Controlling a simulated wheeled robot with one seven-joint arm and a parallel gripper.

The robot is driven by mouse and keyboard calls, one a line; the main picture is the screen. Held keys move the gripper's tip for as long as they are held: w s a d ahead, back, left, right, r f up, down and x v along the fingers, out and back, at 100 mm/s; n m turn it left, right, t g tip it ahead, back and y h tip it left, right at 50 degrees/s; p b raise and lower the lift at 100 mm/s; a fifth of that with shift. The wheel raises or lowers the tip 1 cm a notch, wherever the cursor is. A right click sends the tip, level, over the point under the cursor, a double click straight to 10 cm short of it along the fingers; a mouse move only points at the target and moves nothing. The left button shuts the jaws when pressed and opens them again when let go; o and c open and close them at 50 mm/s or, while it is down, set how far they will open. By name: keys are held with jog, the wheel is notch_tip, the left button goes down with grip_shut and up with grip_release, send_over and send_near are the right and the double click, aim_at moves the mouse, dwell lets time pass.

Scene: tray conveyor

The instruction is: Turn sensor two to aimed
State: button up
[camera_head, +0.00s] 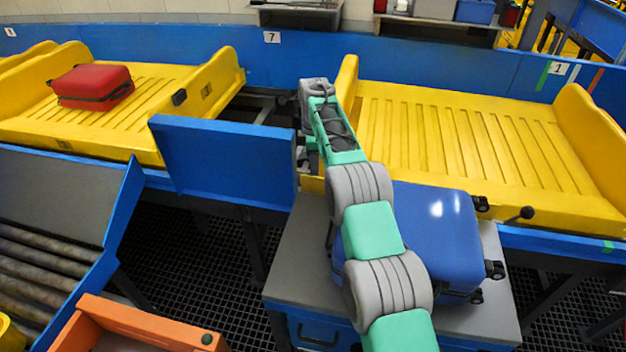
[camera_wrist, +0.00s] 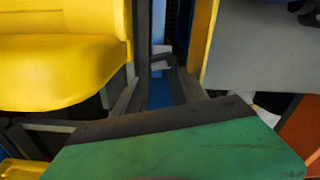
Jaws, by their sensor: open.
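No part carrying a readable "sensor two" label shows, so I cannot tell how it is turned. In the wrist view a small grey fitting (camera_wrist: 163,58) sits in the narrow gap beside a yellow tray edge, just beyond my gripper (camera_wrist: 158,90). My gripper is open, its dark fingers on either side of a blue strip, with nothing seen held. I cannot tell whether it touches the fitting. In the head view my arm reaches to the gap between the two yellow trays, and it mostly hides the gripper there.
A yellow tray with a red suitcase (camera_head: 93,86) is at left, and an empty yellow tray (camera_head: 455,125) at right. A blue panel (camera_head: 225,158) stands left of my arm. A blue suitcase (camera_head: 440,235) lies on a grey-topped stand (camera_head: 305,245) under my arm. A black-knobbed lever (camera_head: 525,213) is at right.

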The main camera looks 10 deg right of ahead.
notch_tip(320, 180, down, 7)
jog(key=shift+d+r+p, duration=0.1)
jog(key=shift+p, duration=0.45)
grip_shut()
